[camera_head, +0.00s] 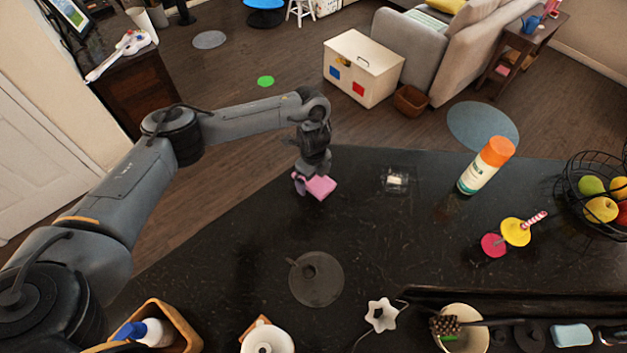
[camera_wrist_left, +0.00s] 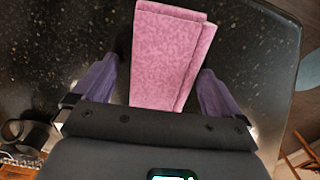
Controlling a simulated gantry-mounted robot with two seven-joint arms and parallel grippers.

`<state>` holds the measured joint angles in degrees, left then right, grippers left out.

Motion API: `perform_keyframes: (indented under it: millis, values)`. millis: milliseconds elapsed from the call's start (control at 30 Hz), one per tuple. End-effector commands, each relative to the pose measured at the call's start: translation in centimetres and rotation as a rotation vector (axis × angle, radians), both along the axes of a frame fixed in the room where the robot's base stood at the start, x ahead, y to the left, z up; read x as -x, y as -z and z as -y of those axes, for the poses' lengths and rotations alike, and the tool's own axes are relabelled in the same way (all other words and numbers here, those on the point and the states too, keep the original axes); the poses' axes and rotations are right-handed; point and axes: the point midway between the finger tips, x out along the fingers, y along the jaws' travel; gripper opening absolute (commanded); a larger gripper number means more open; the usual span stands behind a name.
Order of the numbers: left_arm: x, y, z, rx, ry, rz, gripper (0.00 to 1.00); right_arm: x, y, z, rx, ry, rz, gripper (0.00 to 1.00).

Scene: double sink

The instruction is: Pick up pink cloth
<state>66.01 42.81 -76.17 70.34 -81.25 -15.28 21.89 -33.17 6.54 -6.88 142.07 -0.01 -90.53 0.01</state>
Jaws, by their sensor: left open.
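The pink cloth (camera_head: 321,186) lies folded on the dark countertop (camera_head: 240,230) close to its far edge. In the left wrist view the cloth (camera_wrist_left: 168,55) fills the space between the two purple fingers. My left gripper (camera_head: 306,184) is open, with one finger on each side of the cloth; a small gap shows beside the fingers (camera_wrist_left: 160,92). The fingertips and the lower part of the cloth near the palm are partly hidden. My right gripper is not in view.
An orange-capped bottle (camera_head: 486,165), a wire fruit basket (camera_head: 596,195) and red and yellow discs (camera_head: 505,238) stand on the right of the counter. A dark round lid-like item (camera_head: 316,279) lies in front of the cloth.

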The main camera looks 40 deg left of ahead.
Motion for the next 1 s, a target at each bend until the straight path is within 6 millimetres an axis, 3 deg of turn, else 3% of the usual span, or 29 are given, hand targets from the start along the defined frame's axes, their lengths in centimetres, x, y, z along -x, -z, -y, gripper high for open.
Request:
perform_keyframes:
  millis: [167, 533, 1000]
  values:
    - [-0.01, -0.01, 0.00, 0.000, 0.000, 0.000, 0.97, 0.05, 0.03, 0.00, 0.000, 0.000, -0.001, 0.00]
    - [-0.01, -0.03, -0.01, 0.000, 0.000, 0.001, 0.41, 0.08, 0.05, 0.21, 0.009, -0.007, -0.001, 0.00]
    - [-0.10, -0.94, -0.03, 0.000, 0.001, 0.003, 0.39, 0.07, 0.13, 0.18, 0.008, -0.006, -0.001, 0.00]
